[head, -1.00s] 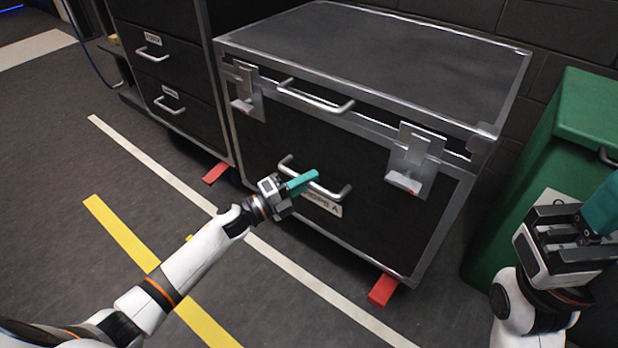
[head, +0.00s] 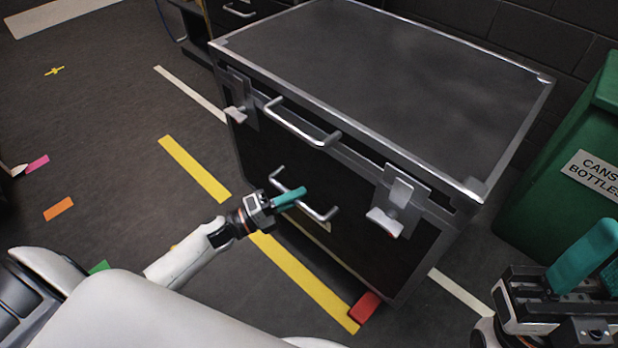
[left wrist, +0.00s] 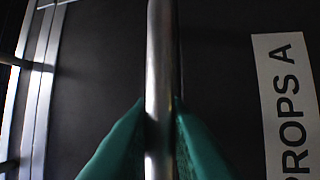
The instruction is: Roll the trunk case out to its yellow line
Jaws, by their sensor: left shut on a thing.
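The trunk case (head: 350,225) is black with metal edges, two latches, an upper handle and a lower handle (head: 322,214) on its front. My left gripper (head: 292,197) is shut on the lower handle; the left wrist view shows the bar (left wrist: 160,60) between its teal fingers, beside the PROPS A label (left wrist: 288,105).
A green bin (head: 560,190) labelled CANS BOTTLES stands right of the case. A white line (head: 460,292) passes behind the case's front. Small coloured floor marks (head: 58,209) lie at the left. A drawer unit (head: 240,15) stands behind. Open floor lies left.

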